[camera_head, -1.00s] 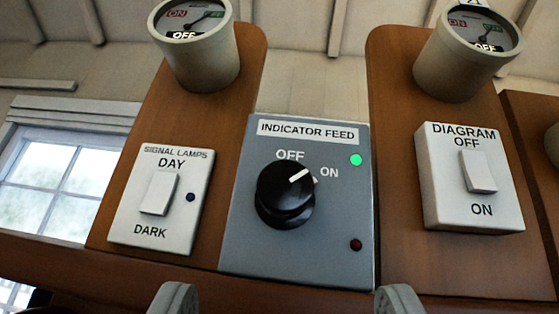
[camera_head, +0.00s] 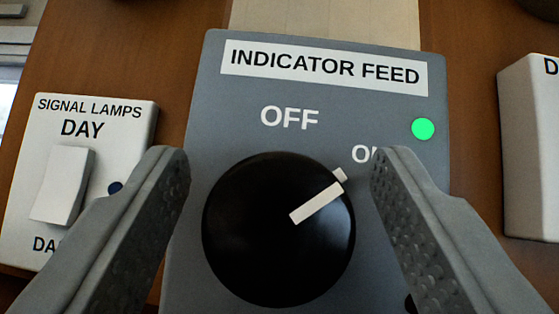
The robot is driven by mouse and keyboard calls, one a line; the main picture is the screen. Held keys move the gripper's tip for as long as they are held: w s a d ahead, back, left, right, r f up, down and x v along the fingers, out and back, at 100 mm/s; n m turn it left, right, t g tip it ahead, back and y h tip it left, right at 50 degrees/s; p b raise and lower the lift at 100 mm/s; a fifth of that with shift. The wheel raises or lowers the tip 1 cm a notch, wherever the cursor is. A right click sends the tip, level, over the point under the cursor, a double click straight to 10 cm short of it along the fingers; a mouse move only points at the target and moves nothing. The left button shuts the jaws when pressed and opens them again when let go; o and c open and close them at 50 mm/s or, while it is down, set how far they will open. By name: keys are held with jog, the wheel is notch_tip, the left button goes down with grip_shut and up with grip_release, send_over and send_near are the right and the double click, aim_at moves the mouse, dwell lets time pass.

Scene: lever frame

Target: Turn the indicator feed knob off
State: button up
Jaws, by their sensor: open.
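The indicator feed knob (camera_head: 270,245) is a round black knob with a white pointer line, on a grey box (camera_head: 200,125) labelled INDICATOR FEED. Its pointer is aimed up and right, towards the ON mark, which is partly hidden by my right finger. The OFF mark (camera_head: 289,118) is above the knob. A green lamp (camera_head: 423,128) at the upper right of the box is lit. My gripper (camera_head: 280,165) is open, with one finger on each side of the knob in the picture. I see a gap on both sides and cannot tell any contact.
A white SIGNAL LAMPS switch box (camera_head: 120,125) with a rocker is at left, partly behind my left finger. The edge of another white box (camera_head: 525,160) is at right. Both sit on brown wooden panels (camera_head: 470,60).

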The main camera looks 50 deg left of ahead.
jog(key=shift+c, duration=0.5)
jog(key=c, duration=0.9)
jog(key=shift+n+g+y, duration=0.3)
jog(key=shift+n+g, duration=0.3)
jog(key=shift+n, duration=0.1)
jog(key=n+g+y, duration=0.1)
jog(key=n+g, duration=0.7)
jog(key=n, duration=0.1)
jog(key=shift+y, duration=0.4)
jog(key=shift+n+g+h, duration=0.5)
jog(key=shift+n+g, duration=0.85)
jog(key=shift+n, duration=0.4)
jog(key=shift+n+g+h, duration=0.5)
jog(key=shift+n+g, duration=0.85)
jog(key=shift+n, duration=0.4)
jog(key=o, duration=1)
